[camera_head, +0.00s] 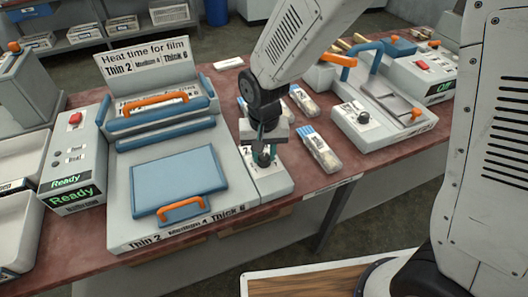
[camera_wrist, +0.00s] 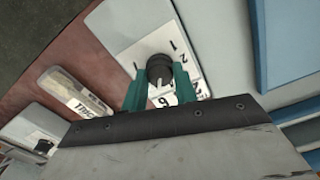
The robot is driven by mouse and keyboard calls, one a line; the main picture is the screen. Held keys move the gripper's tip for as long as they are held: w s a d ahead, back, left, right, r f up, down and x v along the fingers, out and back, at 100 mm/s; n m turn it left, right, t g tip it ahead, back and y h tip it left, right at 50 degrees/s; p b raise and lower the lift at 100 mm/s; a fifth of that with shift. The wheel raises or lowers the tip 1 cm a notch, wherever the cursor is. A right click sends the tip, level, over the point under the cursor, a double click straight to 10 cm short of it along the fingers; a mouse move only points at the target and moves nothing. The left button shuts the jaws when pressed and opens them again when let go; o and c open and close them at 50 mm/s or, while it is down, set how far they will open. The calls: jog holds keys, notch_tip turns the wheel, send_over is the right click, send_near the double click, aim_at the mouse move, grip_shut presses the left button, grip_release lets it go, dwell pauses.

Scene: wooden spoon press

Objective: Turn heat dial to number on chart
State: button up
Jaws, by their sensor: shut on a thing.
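The heat dial, a black round knob (camera_wrist: 160,67), sits on a white number plate (camera_wrist: 190,68) on a pale grey box (camera_head: 270,184) at the right side of the press. A 1, a 2 and a 6 show on the plate; other numbers are partly hidden by my fingers. My gripper (camera_wrist: 158,82) has teal fingers shut on the knob, one on each side; in the head view it points down onto the box. The dial's pointer setting cannot be read. The chart (camera_head: 150,58) behind the press reads Thin 2, Medium 4, Thick 6.
The press (camera_head: 178,180) has a blue plate and orange handles. A control box (camera_head: 75,160) at left shows Ready. Film packs (camera_head: 320,151) lie right of my gripper; the label on one pack (camera_wrist: 75,93) is partly legible. Another machine (camera_head: 385,115) stands farther right.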

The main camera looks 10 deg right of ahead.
aim_at(264, 156)
jog(key=m, duration=0.4)
jog(key=shift+m, duration=0.3)
jog(key=shift+r+m, duration=0.1)
jog(key=shift+m, duration=2.2)
jog(key=shift+w, duration=0.1)
jog(key=o, duration=1)
jog(key=shift+c, duration=0.2)
notch_tip(264, 156, up, 8)
jog(key=shift+f, duration=0.15)
